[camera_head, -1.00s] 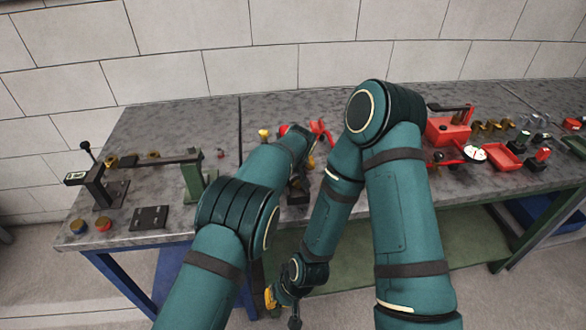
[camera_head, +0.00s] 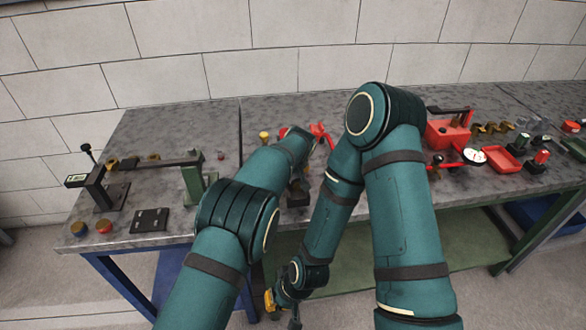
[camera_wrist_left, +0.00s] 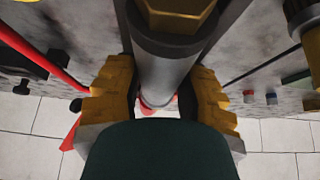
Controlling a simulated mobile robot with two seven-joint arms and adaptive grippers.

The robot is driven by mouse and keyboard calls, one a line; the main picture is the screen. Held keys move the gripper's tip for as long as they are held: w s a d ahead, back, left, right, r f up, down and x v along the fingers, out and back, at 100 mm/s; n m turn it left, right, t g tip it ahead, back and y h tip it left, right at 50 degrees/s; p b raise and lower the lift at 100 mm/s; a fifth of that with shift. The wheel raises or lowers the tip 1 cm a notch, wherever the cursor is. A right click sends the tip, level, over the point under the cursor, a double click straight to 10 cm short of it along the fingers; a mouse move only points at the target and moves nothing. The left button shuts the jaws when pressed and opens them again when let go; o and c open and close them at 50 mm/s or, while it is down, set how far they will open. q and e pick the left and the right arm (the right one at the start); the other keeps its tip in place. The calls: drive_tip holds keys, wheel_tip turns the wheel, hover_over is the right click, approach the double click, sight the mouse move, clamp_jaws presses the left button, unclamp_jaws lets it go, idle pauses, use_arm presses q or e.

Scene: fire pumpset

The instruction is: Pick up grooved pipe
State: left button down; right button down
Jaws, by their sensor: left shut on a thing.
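The grooved pipe appears to be the grey cylinder (camera_wrist_left: 163,72) in the left wrist view. It runs between the yellow fingers of my left gripper (camera_wrist_left: 158,92), which is shut on it. A brass hexagonal part (camera_wrist_left: 178,12) shows at the top of that view, in front of the pipe. In the head view my left forearm hides the left gripper and the pipe. My right gripper (camera_head: 272,301) shows only in part, low in front of the bench; its fingertips are not clear.
The grey workbench (camera_head: 230,115) stands against a block wall. A black and green bracket fixture (camera_head: 192,178) is at left, with a black plate (camera_head: 150,219). A red pump body (camera_head: 447,133), gauge (camera_head: 474,154) and red tray (camera_head: 502,157) are at right. The back left bench is mostly clear.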

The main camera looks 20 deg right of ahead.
use_arm(q)
drive_tip(key=shift+s+p, duration=0.1)
drive_tip(key=shift+p, duration=0.2)
wheel_tip(320, 180, up, 10)
drive_tip(key=shift+r+p, duration=0.1)
drive_tip(key=shift+p, duration=0.3)
use_arm(e)
drive_tip(key=shift+w+r, duration=0.2)
drive_tip(key=shift+r, duration=0.55)
use_arm(q)
drive_tip(key=shift+f, duration=0.25)
use_arm(e)
drive_tip(key=shift+f, duration=0.15)
